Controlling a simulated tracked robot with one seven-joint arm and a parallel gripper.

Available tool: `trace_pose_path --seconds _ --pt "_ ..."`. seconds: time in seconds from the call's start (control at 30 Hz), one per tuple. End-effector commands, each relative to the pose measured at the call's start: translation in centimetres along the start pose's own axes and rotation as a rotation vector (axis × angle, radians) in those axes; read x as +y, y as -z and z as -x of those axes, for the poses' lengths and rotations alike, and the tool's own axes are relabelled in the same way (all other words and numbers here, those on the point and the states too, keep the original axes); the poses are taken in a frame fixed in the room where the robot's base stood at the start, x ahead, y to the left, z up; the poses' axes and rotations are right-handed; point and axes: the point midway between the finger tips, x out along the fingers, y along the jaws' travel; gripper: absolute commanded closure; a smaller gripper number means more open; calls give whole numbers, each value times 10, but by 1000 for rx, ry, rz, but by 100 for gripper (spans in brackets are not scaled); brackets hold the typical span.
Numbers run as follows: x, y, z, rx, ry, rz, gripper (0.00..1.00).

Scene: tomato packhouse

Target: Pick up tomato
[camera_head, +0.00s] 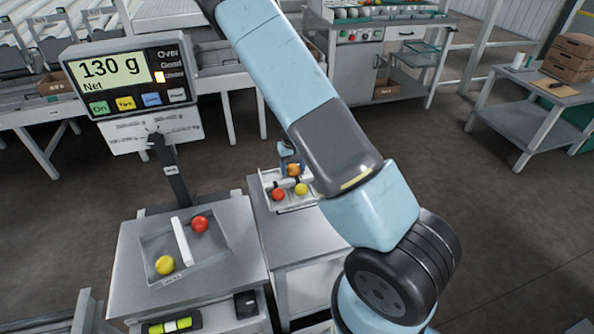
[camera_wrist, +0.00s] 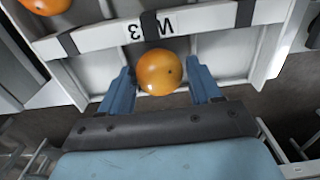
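An orange tomato (camera_wrist: 159,72) lies between the two blue fingers of my gripper (camera_wrist: 162,88) in the wrist view. Narrow gaps show between it and both fingers, so my gripper looks open around it. The tomato is in the far part of a white tray (camera_wrist: 90,38), beside a divider marked "W 3" that reads upside down. In the head view the orange tomato (camera_head: 293,170) sits just below my gripper (camera_head: 289,160), mostly small and partly covered. A red tomato (camera_head: 278,194) and a yellow tomato (camera_head: 301,188) lie in the tray's near part.
A scale (camera_head: 128,72) reads 130 g. Its platform (camera_head: 130,270) at left has a divided pan holding another red tomato (camera_head: 200,224) and a yellow tomato (camera_head: 165,265). A side table (camera_head: 530,120) with boxes (camera_head: 570,55) stands at right. Open floor lies between.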

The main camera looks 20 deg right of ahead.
Motion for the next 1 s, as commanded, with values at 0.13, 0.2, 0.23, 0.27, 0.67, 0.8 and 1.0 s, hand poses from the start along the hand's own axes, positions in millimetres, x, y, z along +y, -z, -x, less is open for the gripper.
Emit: trace_pose_path --seconds 0.13,0.2,0.23,0.27,0.67,0.8,1.0 --pt "0 -1 -1 -2 0 0 57" --pt "0 -1 -1 -2 0 0 61" --pt "0 -1 -1 -2 0 0 61" --pt "0 -1 -1 -2 0 0 61" --pt "0 0 14 2 1 0 61" --pt "-2 -3 36 1 2 3 61" --pt "-13 -27 67 2 2 2 61"
